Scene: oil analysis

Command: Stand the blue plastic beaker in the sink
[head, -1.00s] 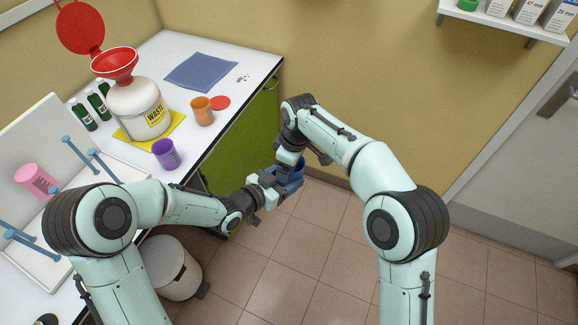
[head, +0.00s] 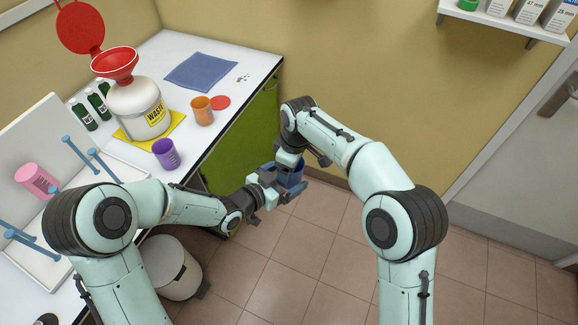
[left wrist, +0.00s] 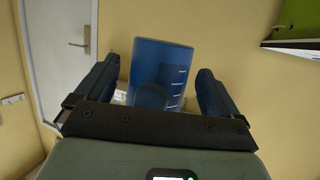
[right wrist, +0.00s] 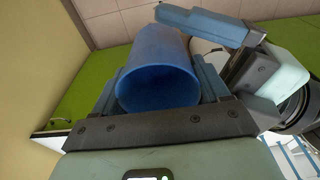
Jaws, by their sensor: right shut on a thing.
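The blue plastic beaker (head: 293,178) is held off the floor between my two hands, beyond the counter's front edge. My right gripper (head: 291,165) is shut on it; in the right wrist view the fingers flank the beaker (right wrist: 158,85), whose open mouth faces that camera. My left gripper (head: 281,184) is open around the beaker from the left. In the left wrist view the beaker (left wrist: 158,75), with white graduation marks, stands between the spread fingers with a gap on each side. The sink is not in view.
The white counter (head: 215,145) carries a waste container (head: 137,105) with a red funnel, an orange beaker (head: 202,110), a purple beaker (head: 166,153) and a rack with a pink beaker (head: 36,180). A bin (head: 172,268) stands below. The tiled floor at right is clear.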

